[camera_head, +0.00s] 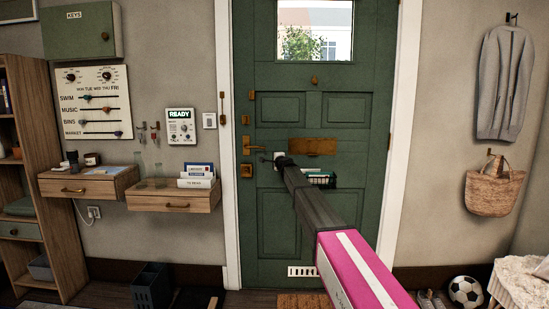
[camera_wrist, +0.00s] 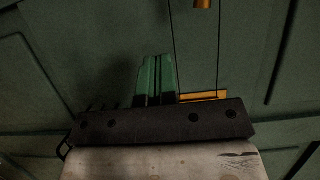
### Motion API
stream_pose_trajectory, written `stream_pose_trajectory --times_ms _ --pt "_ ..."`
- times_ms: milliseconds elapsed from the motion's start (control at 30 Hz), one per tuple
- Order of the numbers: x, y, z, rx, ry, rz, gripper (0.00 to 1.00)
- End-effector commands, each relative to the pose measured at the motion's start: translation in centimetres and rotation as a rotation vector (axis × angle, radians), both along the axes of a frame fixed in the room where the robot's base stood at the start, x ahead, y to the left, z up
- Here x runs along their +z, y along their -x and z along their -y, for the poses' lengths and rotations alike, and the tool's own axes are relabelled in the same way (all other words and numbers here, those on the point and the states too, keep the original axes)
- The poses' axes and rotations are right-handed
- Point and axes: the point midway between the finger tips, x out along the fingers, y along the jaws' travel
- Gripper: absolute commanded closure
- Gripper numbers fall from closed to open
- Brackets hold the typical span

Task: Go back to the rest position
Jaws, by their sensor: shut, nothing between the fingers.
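My gripper (camera_head: 279,158) is at the end of my outstretched arm, in front of the green door (camera_head: 290,210) in the head view. It is small there and partly hidden by my arm. In the wrist view, the fingers of my gripper (camera_wrist: 157,72) are together, with nothing between them, and point toward the green door surface (camera_wrist: 100,50). The brass door handle (camera_head: 254,149) is left of the gripper in the head view. A brass letter plate (camera_head: 318,146) is to its right, and a brass strip (camera_wrist: 205,96) shows behind the gripper in the wrist view.
A wire basket (camera_head: 322,180) hangs on the door beside my arm. Left are two wall drawers (camera_head: 175,202) (camera_head: 88,187), a slider board (camera_head: 98,101) and a READY panel (camera_head: 181,126). Right are a woven bag (camera_head: 492,191), a football (camera_head: 465,291) and a bench (camera_head: 522,281).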

Motion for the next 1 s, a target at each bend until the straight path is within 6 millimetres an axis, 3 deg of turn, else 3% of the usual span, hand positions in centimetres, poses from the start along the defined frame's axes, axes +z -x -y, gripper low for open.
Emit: stream_pose_trajectory --times_ms 33,100,333,467,667,1000 --pt "-0.1 1.8 0.2 0.000 0.000 0.000 1.00" --pt "-0.1 3.3 0.2 0.001 0.000 -0.001 1.00" --pt "-0.3 6.7 0.3 0.002 0.002 -0.002 1.00" --pt "-2.1 8.6 1.0 0.025 0.056 -0.011 1.00" --pt "-10.3 15.6 4.2 0.140 0.309 -0.068 1.00" --pt "-25.0 30.6 11.6 0.393 0.770 -0.272 1.00"
